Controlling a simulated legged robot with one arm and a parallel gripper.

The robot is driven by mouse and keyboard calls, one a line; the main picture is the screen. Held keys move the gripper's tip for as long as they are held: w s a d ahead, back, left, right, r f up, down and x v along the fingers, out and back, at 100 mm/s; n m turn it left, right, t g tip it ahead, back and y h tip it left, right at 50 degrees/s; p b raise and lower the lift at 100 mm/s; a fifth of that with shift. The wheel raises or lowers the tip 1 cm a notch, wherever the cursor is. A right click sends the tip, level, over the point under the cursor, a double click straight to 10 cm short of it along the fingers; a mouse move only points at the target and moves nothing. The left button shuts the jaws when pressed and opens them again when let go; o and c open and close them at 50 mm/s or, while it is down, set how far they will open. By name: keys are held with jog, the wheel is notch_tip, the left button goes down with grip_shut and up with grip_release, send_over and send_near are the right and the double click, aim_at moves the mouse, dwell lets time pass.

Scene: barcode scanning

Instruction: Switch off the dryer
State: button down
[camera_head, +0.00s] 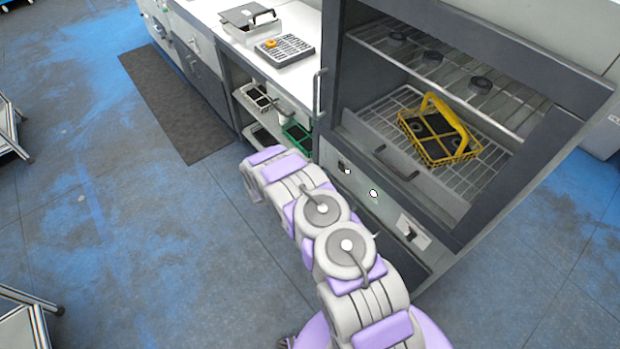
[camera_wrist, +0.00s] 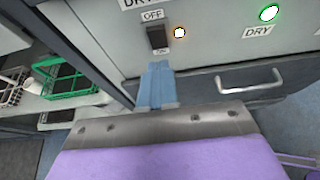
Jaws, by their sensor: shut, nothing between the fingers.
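The dryer (camera_head: 505,50) is the tall grey cabinet at the right in the head view, with an open front. In the wrist view its panel (camera_wrist: 215,52) carries a black rocker switch (camera_wrist: 157,38), with an OFF label above and a label below. A green lamp (camera_wrist: 268,13) above a DRY label is lit. My gripper (camera_wrist: 158,68) is shut and empty, its blue fingertips just below the switch in the picture. Whether they touch the panel is unclear. The head view hides the fingertips behind my arm.
A yellow basket (camera_head: 462,146) sits on the dryer's wire rack. A metal handle (camera_wrist: 250,82) juts out below the panel. Left of the dryer are shelves with a green basket (camera_head: 297,135) and a white counter (camera_head: 225,12).

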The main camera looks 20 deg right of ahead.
aim_at(340, 165)
jog(key=x, duration=0.3)
jog(key=b+x, duration=0.1)
jog(key=shift+w+d+r, duration=0.2)
jog(key=shift+d, duration=0.05)
jog(key=shift+w+d+r, duration=0.25)
jog(key=shift+w+r, duration=0.1)
jog(key=shift+r, duration=0.05)
jog(key=shift+d+f, duration=0.1)
jog(key=shift+d, duration=0.85)
jog(key=shift+a+r, duration=0.2)
jog(key=shift+a, duration=0.15)
jog(key=shift+a+r, duration=0.3)
jog(key=shift+r, duration=0.15)
jog(key=shift+d+r, duration=0.15)
jog(key=shift+r, duration=0.05)
jog(key=shift+d, duration=0.3)
jog(key=shift+a, duration=0.1)
